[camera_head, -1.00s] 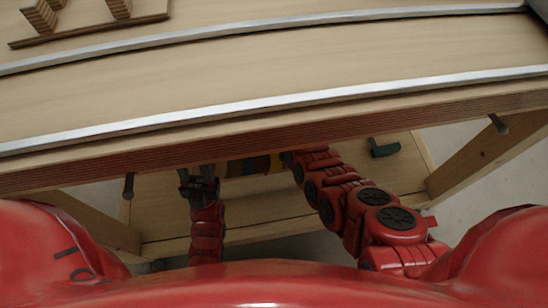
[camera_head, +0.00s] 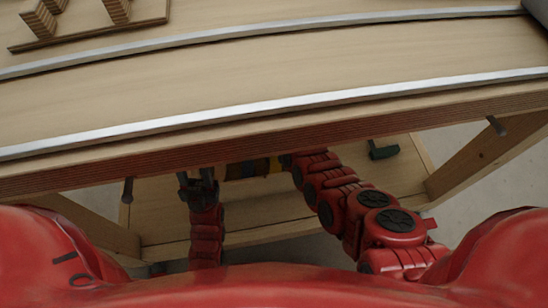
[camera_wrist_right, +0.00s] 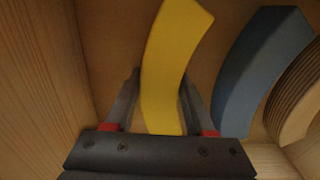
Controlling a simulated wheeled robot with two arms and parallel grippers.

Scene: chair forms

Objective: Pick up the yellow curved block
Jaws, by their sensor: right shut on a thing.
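The yellow curved block (camera_wrist_right: 172,62) stands out in the right wrist view, between the two dark fingers of my right gripper (camera_wrist_right: 160,82). The gripper is shut on it, with a finger against each side. In the head view only a small part of the yellow block (camera_head: 275,166) shows under the table edge, and my right gripper's fingers are hidden there. My left gripper (camera_head: 197,180) is in the head view, left of the block and apart from it. Its two dark fingers look spread, with nothing between them.
A blue curved block (camera_wrist_right: 262,70) and a layered wood curved block (camera_wrist_right: 298,95) lie right of the yellow one. A wooden wall (camera_wrist_right: 45,80) stands close on the left. The tabletop (camera_head: 280,95) overhangs the lower shelf (camera_head: 270,212).

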